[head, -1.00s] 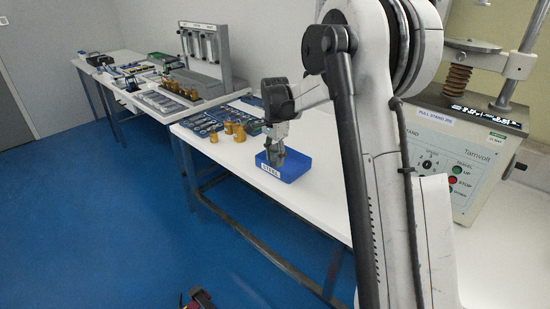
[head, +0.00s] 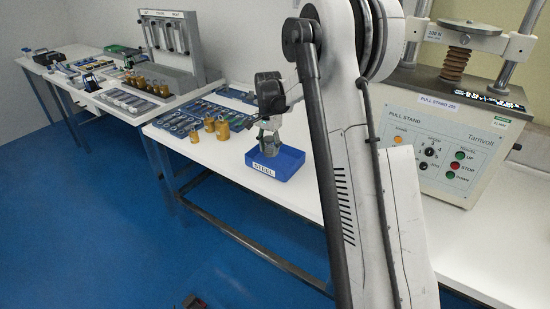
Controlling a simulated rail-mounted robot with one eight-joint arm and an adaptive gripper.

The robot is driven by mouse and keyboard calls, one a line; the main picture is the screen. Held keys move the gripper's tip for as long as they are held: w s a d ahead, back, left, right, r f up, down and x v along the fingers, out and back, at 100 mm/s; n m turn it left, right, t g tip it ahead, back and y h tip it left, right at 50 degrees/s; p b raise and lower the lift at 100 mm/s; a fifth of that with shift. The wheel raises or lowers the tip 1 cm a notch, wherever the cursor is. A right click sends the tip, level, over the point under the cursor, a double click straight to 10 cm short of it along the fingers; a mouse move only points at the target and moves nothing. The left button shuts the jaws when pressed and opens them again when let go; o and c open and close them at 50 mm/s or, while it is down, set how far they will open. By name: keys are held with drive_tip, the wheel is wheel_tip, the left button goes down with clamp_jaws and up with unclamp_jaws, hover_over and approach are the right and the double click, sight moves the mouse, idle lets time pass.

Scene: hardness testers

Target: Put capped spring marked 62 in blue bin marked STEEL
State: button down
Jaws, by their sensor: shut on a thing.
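The blue bin marked STEEL (head: 287,166) stands on the white bench, its label facing the front. My gripper (head: 268,150) points down over the left part of the bin, with its fingertips low at or just inside the rim. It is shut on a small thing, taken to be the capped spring. That thing is mostly hidden by the fingers and too small to make out, and its mark 62 cannot be read. Several brass-coloured cylinders (head: 222,130) stand on the bench left of the bin; their marks are too small to read.
Blue trays with grey parts (head: 178,122) lie behind and left of the cylinders. The pull stand machine (head: 440,150) stands at the right. More benches with a tall rack (head: 170,45) reach away to the left. Bare white bench (head: 225,165) lies left of the bin.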

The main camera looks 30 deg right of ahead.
sight(275, 163)
drive_tip(key=d, duration=0.1)
drive_tip(key=w+d+f, duration=0.1)
drive_tip(key=d+f, duration=0.1)
drive_tip(key=shift+w+d+f, duration=0.2)
drive_tip(key=shift+w, duration=0.2)
drive_tip(key=shift+f, duration=2)
drive_tip(key=shift+b, duration=0.3)
drive_tip(key=shift+f, duration=0.2)
drive_tip(key=c, duration=1.3)
unclamp_jaws()
drive_tip(key=shift+o, duration=0.3)
drive_tip(key=shift+r, duration=0.15)
